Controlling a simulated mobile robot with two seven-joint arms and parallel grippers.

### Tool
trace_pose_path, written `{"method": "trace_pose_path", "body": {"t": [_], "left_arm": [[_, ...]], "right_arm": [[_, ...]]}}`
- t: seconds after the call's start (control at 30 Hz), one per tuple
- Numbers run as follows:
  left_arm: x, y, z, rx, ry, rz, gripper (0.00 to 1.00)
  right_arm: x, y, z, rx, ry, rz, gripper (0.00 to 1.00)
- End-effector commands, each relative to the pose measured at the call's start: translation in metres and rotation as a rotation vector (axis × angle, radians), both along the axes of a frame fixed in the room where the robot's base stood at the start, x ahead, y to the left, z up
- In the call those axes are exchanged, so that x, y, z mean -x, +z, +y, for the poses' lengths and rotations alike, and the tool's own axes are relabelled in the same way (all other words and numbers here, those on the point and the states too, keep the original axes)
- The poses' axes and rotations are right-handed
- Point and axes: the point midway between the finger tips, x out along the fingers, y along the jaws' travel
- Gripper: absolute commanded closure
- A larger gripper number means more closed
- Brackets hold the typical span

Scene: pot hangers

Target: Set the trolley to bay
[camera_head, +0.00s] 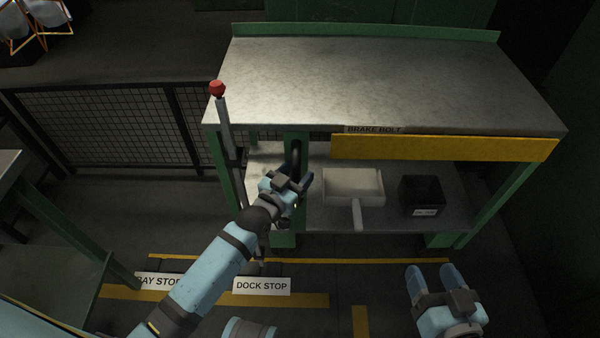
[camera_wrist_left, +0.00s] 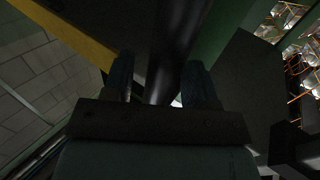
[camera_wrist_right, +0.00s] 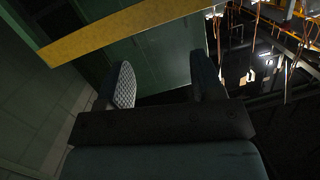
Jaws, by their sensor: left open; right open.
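The trolley (camera_head: 380,75) is a green-framed bench with a grey metal top and a lower shelf. A lever with a red knob (camera_head: 217,88) stands upright at its left front corner. My left gripper (camera_head: 299,178) is open at a dark upright bar (camera_head: 296,152) on the trolley's front; in the left wrist view the dark bar (camera_wrist_left: 172,50) shows between the spread fingers. Contact cannot be told. My right gripper (camera_head: 431,272) is open and empty, in front of the trolley.
Floor signs read BAY STOP (camera_head: 158,281) and DOCK STOP (camera_head: 262,286), beside yellow floor lines. A mesh fence (camera_head: 110,125) stands behind left; another green-legged bench (camera_head: 60,220) is at left.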

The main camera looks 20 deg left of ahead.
Motion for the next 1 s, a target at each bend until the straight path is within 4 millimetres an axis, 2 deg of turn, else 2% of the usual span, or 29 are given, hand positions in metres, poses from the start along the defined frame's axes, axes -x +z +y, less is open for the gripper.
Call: {"method": "trace_pose_path", "body": {"t": [0.13, 0.43, 0.47, 0.6, 0.7, 1.0], "left_arm": [[-0.0107, -0.0002, -0.0034, 0.000, 0.000, -0.001, 0.47], [-0.0129, 0.0003, -0.0042, 0.000, 0.000, 0.000, 0.47], [-0.0129, 0.0003, -0.0042, 0.000, 0.000, 0.000, 0.50], [-0.0128, 0.0003, -0.0042, 0.000, 0.000, 0.000, 0.82], [-0.0127, 0.0003, -0.0042, 0.000, 0.000, 0.000, 1.00], [-0.0102, 0.0013, 0.0043, -0.002, 0.000, 0.000, 1.00]], "right_arm": [[0.0000, 0.0026, 0.0034, -0.015, 0.006, -0.018, 0.39], [-0.0002, 0.0083, 0.0036, -0.020, 0.007, -0.030, 0.39], [-0.0002, 0.0086, 0.0035, -0.020, 0.007, -0.031, 0.39], [-0.0005, 0.0089, 0.0033, -0.020, 0.007, -0.032, 0.39], [-0.0007, 0.0089, 0.0030, -0.018, 0.006, -0.033, 0.39], [-0.0014, 0.0073, 0.0018, -0.006, 0.005, -0.019, 0.39]]}}
